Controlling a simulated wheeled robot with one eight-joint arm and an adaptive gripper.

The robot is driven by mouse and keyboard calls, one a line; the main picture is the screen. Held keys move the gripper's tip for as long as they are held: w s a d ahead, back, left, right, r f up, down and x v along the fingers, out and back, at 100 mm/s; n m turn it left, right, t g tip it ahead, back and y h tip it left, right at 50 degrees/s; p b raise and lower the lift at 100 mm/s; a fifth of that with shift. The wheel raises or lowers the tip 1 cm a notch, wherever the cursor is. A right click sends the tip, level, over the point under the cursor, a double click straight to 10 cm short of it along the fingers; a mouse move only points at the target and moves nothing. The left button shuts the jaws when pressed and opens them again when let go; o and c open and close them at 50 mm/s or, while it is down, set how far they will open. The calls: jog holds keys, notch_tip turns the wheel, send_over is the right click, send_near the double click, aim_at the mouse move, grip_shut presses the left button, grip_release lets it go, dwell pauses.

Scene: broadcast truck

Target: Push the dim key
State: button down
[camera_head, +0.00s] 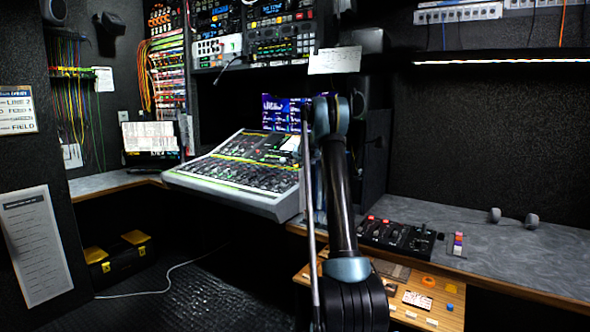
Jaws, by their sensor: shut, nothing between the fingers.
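My arm rises through the middle of the picture, and its links cover part of the counter and desk behind them. I cannot make out my gripper or its fingertips. A wooden control panel (440,313) sits low on the front of the right counter. It carries an orange round button (428,281), a blue button (449,307), a small red-and-white labelled plate (417,300) and several pale keys. The labels are too small to read, so I cannot tell which is the dim key.
A large mixing console (240,172) stands left of my arm. A black switcher box (397,236) with red buttons lies on the grey counter (490,262). A headset (513,218) lies farther right. A black case with yellow latches (120,258) and a white cable are on the floor.

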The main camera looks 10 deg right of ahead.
jog(key=shift+r, duration=0.1)
dwell(0.3)
jog(key=shift+s+a+r, duration=0.2)
jog(key=shift+s+r, duration=0.05)
jog(key=shift+r, duration=0.4)
jog(key=shift+r, duration=0.1)
jog(key=shift+s+a+r, duration=0.2)
jog(key=shift+s+r, duration=0.05)
jog(key=shift+r, duration=0.5)
jog(key=shift+s+a+r, duration=0.2)
jog(key=shift+a+r, duration=0.05)
jog(key=shift+r, duration=0.45)
jog(key=shift+s+a+r, duration=0.2)
jog(key=shift+s+r, duration=0.05)
jog(key=shift+r, duration=0.5)
jog(key=shift+s, duration=0.1)
